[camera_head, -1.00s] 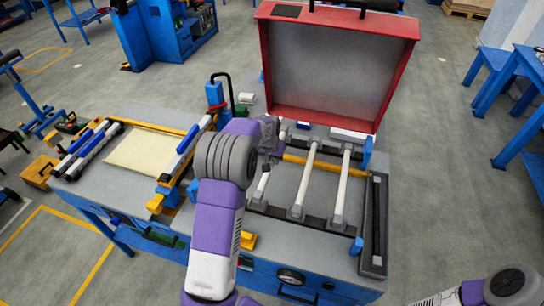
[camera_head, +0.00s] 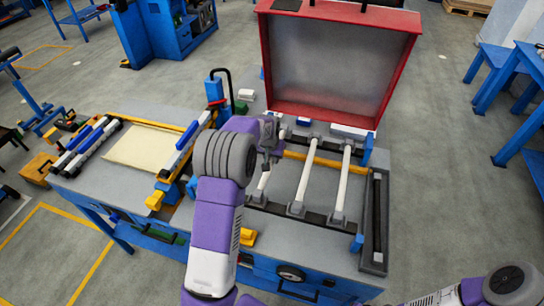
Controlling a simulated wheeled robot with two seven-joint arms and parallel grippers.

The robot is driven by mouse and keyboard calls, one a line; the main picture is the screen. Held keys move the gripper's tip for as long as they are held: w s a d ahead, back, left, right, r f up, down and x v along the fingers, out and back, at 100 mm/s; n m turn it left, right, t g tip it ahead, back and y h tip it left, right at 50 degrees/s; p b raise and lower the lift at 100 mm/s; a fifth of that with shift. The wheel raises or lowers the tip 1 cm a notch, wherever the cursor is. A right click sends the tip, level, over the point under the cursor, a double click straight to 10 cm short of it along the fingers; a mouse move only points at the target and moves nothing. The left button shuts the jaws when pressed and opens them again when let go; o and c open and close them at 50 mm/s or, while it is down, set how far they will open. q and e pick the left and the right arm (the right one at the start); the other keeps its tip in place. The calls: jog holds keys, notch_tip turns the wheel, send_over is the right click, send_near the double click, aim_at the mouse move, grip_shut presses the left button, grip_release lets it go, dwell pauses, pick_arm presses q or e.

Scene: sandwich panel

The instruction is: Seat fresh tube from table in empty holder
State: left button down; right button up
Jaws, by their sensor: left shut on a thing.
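My left gripper (camera_head: 270,140) is over the left side of the open panel frame, shut on a white tube (camera_head: 264,182). My arm hides much of this tube, so I cannot tell whether its ends are in the holders. Two other white tubes (camera_head: 305,178) (camera_head: 341,180) lie in grey holders to the right, running from the front rail to the back rail. On the left of the table (camera_head: 290,240), several dark, white and blue tube-like bars (camera_head: 86,146) lie side by side. Part of my right arm shows at the lower right; its gripper is out of view.
A raised red-framed lid (camera_head: 335,70) stands behind the tubes. A yellow and blue clamp bar (camera_head: 180,165) and a blue post with a black handle (camera_head: 214,90) stand left of my gripper. A cream sheet (camera_head: 142,147) lies farther left.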

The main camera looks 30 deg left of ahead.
pick_arm(q)
jog(key=shift+f, duration=0.3)
dwell(0.5)
jog(key=c, duration=0.9)
grip_release()
jog(key=shift+o, duration=0.2)
